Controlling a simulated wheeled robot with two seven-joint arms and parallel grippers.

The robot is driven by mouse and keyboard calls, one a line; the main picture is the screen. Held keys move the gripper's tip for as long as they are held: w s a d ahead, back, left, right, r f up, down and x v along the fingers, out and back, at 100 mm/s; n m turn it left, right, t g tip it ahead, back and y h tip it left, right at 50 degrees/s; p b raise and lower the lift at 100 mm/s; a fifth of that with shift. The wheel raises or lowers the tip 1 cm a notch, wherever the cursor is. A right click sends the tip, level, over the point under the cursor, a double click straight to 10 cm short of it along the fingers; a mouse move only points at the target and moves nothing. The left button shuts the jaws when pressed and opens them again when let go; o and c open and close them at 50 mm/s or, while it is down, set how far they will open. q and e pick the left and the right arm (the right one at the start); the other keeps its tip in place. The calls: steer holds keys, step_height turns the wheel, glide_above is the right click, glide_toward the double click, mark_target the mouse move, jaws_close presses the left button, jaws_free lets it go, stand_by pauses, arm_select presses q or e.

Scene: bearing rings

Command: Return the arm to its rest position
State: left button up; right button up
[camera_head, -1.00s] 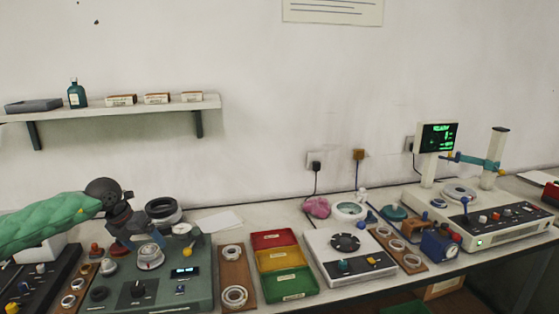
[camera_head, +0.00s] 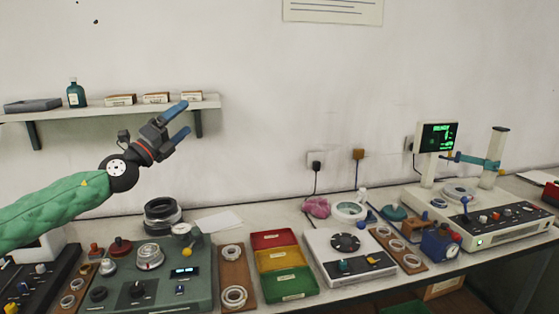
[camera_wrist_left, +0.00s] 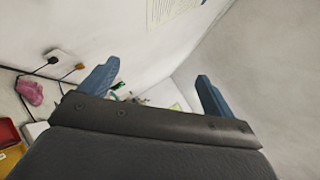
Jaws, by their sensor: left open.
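My left arm, in a green sleeve, comes in from the left of the head view. Its gripper (camera_head: 183,121) is raised above the bench, in front of the wall and near the right end of the shelf. The blue fingers are apart, with nothing between them. In the left wrist view the two blue fingers (camera_wrist_left: 155,88) are also spread, with the wall and part of the bench beyond them. My right gripper is in neither view.
The wall shelf (camera_head: 110,108) holds a bottle and small boxes close to the left gripper. Below stand a grey-green instrument (camera_head: 150,290), black rings (camera_head: 163,213), red, yellow and green bins (camera_head: 290,285), and a white device (camera_head: 350,262). The air right of the gripper is clear.

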arm_select(q)
steer(key=s+d+f+n+g+y, duration=0.25)
steer(key=s+f+n+y, duration=0.4)
steer(key=f, duration=0.75)
steer(key=s+d+f+n+g+y, duration=0.1)
steer(key=s+f+n+g+y, duration=0.25)
steer(key=s+f+n, duration=0.65)
steer(key=s+d+f+n+g+y, duration=0.25)
steer(key=s+f+n+y, duration=0.2)
steer(key=f+n, duration=1)
steer(key=s+d+f+g+h, duration=0.1)
steer(key=s+d+f+g, duration=0.2)
steer(key=s+f, duration=2.5)
steer(key=s+g, duration=0.2)
steer(key=g, duration=0.3)
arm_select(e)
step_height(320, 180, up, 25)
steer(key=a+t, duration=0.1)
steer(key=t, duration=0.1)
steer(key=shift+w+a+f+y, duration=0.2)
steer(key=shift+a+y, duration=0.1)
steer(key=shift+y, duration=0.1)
arm_select(q)
steer(key=shift+s+h, duration=0.15)
steer(key=shift+h, duration=0.1)
